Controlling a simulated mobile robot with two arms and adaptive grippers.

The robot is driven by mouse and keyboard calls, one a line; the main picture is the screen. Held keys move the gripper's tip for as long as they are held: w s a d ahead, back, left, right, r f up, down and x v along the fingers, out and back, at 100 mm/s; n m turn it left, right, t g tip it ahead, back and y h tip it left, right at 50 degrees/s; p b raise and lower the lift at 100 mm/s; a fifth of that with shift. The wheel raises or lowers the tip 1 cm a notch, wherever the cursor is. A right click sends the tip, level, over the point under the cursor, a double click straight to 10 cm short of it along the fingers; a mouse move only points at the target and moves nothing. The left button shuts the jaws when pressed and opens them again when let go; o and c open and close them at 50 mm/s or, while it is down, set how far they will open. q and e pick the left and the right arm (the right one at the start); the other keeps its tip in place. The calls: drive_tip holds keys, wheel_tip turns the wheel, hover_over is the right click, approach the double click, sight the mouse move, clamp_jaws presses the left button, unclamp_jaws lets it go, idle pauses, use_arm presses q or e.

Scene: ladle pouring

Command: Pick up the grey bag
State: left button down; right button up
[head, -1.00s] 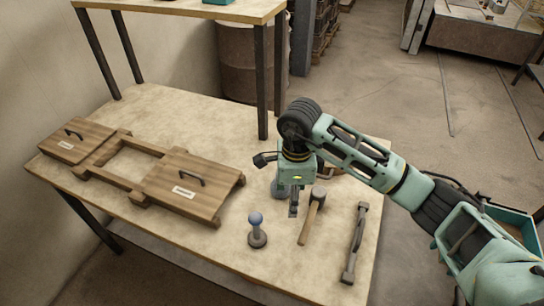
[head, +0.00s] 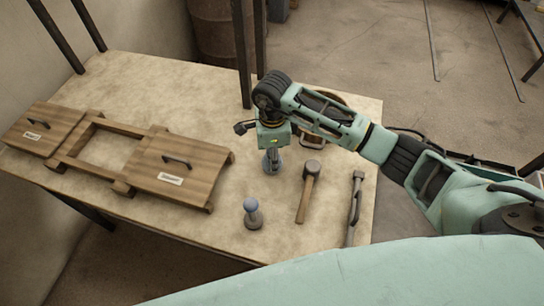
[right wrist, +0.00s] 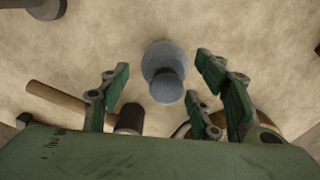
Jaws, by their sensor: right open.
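The grey bag (right wrist: 163,72) is small, rounded and blue-grey with a narrower neck. In the right wrist view it stands on the table between and beyond the spread fingers, with no visible contact. In the head view the bag (head: 271,167) shows partly beneath my right gripper (head: 271,151), which points down over it. My right gripper is open and empty. My left gripper is not in view.
A hammer (head: 308,190), a metal bar tool (head: 355,205) and a knobbed grey piece (head: 252,214) lie or stand nearby on the table (head: 225,235). A wooden frame with sliding lids (head: 178,172) is at left. A brown-rimmed object (head: 312,142) is partly hidden behind my arm.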

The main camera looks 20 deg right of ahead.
drive_tip(key=shift+f, duration=0.55)
drive_tip(key=c, duration=1.1)
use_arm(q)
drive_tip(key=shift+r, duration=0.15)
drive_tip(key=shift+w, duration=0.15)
use_arm(e)
drive_tip(key=shift+r, duration=0.1)
